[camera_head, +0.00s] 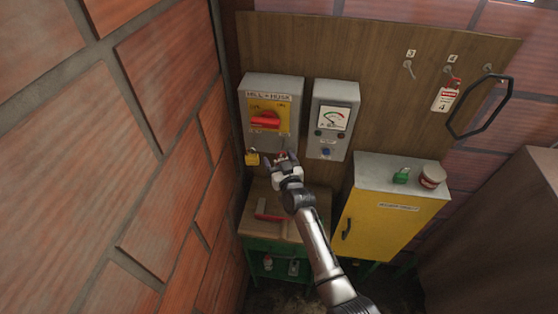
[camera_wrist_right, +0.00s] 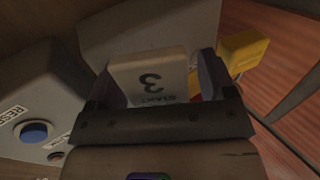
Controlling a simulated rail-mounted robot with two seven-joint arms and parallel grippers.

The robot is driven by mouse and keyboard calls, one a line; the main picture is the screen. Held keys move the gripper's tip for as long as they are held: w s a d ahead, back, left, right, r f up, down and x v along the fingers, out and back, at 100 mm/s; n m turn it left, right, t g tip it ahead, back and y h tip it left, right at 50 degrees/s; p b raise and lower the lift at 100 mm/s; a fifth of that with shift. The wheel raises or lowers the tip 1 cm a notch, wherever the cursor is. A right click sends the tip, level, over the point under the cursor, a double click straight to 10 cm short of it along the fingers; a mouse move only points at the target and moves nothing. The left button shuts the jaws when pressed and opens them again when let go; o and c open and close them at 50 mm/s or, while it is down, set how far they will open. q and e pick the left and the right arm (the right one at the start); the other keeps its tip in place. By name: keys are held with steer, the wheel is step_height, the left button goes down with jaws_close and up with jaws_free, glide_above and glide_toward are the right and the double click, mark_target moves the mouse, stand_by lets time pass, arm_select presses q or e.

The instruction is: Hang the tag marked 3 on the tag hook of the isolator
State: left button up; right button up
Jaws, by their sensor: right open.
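The isolator (camera_head: 271,88) is a grey box labelled MILL + HUSK, with a yellow face and a red handle (camera_head: 265,119). My right gripper (camera_head: 284,160) is at the lower right of the isolator. In the right wrist view the tag marked 3 (camera_wrist_right: 150,78) stands between the open fingers, pale with its number upside down. A gap shows at its left; contact on the right is unclear. The tag hook is hidden behind the gripper and tag, so I cannot tell whether the tag hangs on it. My left gripper is out of view.
A yellow padlock (camera_head: 251,157) hangs at the isolator's lower left. The grey meter box (camera_head: 333,120) with a blue button is close to the right. A yellow cabinet (camera_head: 385,222) stands lower right. Tag 4 (camera_head: 445,99) hangs on the board; the hook under 3 (camera_head: 408,70) is empty.

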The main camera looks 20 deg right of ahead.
steer(key=s+b, duration=0.1)
steer(key=s, duration=1.3)
steer(key=shift+d, duration=0.2)
